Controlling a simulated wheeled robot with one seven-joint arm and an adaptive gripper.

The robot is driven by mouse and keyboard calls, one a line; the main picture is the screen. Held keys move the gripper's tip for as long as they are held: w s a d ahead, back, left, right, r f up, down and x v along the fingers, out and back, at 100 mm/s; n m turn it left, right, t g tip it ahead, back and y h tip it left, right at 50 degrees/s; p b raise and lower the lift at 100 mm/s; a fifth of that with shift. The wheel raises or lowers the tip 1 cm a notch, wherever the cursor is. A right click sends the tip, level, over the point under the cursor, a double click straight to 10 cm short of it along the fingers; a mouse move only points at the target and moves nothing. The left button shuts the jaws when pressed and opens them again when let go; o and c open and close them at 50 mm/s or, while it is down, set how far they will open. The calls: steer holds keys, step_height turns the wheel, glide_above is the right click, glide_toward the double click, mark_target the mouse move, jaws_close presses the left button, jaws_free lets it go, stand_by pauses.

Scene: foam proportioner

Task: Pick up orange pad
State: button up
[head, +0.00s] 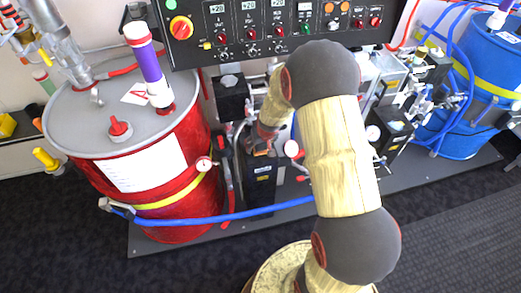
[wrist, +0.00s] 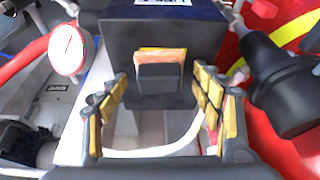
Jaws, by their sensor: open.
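The orange pad (wrist: 163,55) shows in the wrist view as a small orange strip with a yellowish edge, behind a small black block (wrist: 160,78). The pad lies against a dark box (wrist: 165,30). My gripper (wrist: 160,88) is open, its two yellow-padded fingers on either side of the block and pad, with a visible gap on both sides. In the head view the pad (head: 262,153) is a small orange patch on top of a dark box, just below my gripper (head: 266,137). My arm hides part of the area around it.
A red drum (head: 150,155) stands to the left and a blue drum (head: 465,95) to the right. A control panel (head: 270,30) is behind. A blue hose (head: 240,214) crosses in front. In the wrist view a gauge (wrist: 68,50) and a black cylinder (wrist: 285,95) flank the fingers.

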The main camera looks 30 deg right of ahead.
steer(key=shift+c, duration=0.6)
steer(key=c, duration=1.1)
steer(key=shift+r, duration=0.1)
steer(key=shift+r+p, duration=0.35)
steer(key=shift+r, duration=0.1)
step_height(320, 180, up, 2)
steer(key=shift+r+p, duration=0.15)
steer(key=shift+p, duration=0.55)
steer(key=s+d+r+p, duration=0.1)
steer(key=s+r, duration=0.2)
steer(key=s, duration=0.1)
steer(key=s+d+r+p, duration=0.1)
steer(key=s+r, duration=0.2)
steer(key=s, duration=0.2)
steer(key=s+d+r+p, duration=0.1)
steer(key=s+r, duration=0.2)
steer(key=s, duration=0.1)
steer(key=shift+s+r, duration=0.35)
steer(key=shift+s, duration=0.05)
